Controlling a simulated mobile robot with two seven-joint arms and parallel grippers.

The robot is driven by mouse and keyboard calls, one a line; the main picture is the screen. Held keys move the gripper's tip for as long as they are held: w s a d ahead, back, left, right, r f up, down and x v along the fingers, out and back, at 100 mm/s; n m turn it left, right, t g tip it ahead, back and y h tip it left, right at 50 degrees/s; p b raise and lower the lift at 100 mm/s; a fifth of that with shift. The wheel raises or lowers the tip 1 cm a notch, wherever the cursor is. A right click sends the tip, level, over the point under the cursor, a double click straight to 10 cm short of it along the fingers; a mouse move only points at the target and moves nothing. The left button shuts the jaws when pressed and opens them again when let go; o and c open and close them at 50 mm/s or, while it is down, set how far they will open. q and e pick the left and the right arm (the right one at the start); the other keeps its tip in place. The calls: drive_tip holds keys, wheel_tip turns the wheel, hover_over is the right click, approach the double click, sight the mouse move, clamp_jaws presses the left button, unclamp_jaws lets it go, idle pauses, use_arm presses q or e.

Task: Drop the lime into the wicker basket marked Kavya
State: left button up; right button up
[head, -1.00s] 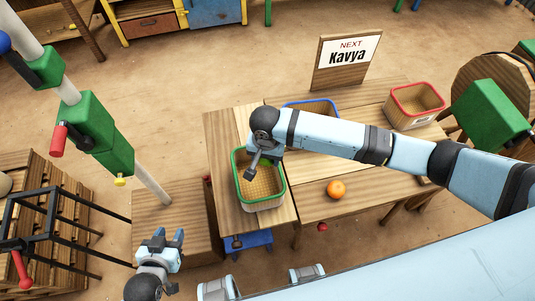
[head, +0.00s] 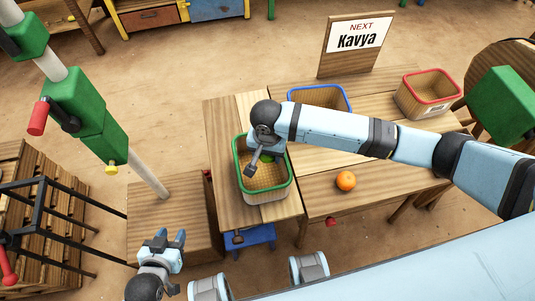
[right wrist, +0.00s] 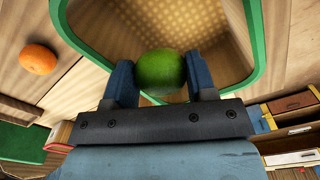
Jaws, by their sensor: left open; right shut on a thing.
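The green lime (right wrist: 160,70) is between the fingers of my right gripper (right wrist: 161,82), which is shut on it. In the right wrist view the lime is over the inside of the green-rimmed wicker basket (right wrist: 260,40). In the head view my right gripper (head: 262,158) is above that basket (head: 290,190), with a bit of the lime showing. My left gripper (head: 168,241) is open and empty at the lower left, away from the baskets. A board (head: 357,45) reads "NEXT Kavya". I cannot read any name on the baskets.
A blue-rimmed basket (head: 320,92) is partly behind my right arm. A red-rimmed basket (head: 430,92) with a small unreadable label stands at the right. An orange (head: 346,181) lies on the wooden table (head: 222,140). A green and white post (head: 75,100) stands at the left.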

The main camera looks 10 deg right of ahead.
drive_tip(key=shift+f, duration=0.35)
drive_tip(key=shift+r, duration=0.1)
use_arm(q)
drive_tip(key=shift+w+f, duration=0.15)
use_arm(e)
drive_tip(key=o, duration=1)
